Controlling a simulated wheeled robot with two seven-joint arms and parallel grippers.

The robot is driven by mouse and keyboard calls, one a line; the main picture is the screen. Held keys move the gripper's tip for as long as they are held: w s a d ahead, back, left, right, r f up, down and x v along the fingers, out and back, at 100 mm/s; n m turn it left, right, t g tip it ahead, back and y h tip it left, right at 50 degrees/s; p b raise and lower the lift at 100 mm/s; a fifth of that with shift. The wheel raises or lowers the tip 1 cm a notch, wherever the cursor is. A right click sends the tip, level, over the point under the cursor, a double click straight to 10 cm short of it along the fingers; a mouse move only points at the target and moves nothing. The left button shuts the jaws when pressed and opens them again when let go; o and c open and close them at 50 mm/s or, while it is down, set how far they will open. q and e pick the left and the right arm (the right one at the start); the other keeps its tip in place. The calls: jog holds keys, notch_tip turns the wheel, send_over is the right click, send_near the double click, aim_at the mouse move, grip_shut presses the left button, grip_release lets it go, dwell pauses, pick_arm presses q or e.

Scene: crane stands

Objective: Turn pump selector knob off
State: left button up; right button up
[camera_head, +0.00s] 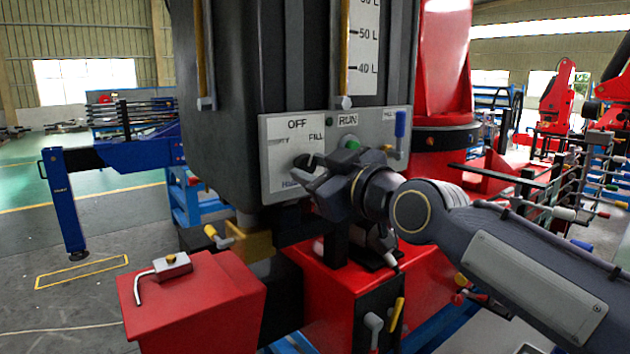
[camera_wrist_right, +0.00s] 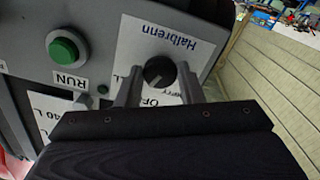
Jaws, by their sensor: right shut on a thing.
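The pump selector knob (camera_wrist_right: 159,71) is small, round and black with a pale mark on its face, on a white label plate (camera_wrist_right: 142,41) in the right wrist view. OFF and EMPTY lettering lies partly behind my fingers there. In the head view the plate (camera_head: 280,159) shows OFF at top and FILL at right, and my gripper hides most of the knob. My right gripper (camera_wrist_right: 157,83) has one finger on each side of the knob, shut on it; it also shows in the head view (camera_head: 304,170). The pale mark's setting cannot be told. My left gripper is out of view.
A green RUN button (camera_wrist_right: 63,49) sits beside the plate on the grey panel. A blue-handled lever (camera_head: 400,125) stands at the panel's right. Below are a red box (camera_head: 190,300) with a bent metal handle (camera_head: 150,278) and a yellow-handled valve (camera_head: 211,233).

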jog(key=shift+f+n+b, duration=0.2)
jog(key=shift+n+b, duration=0.6)
jog(key=shift+n, duration=0.4)
jog(key=shift+r+n+b, duration=0.15)
jog(key=shift+n+b, duration=0.4)
jog(key=shift+n, duration=0.35)
jog(key=o, duration=1)
jog(key=shift+c, duration=0.2)
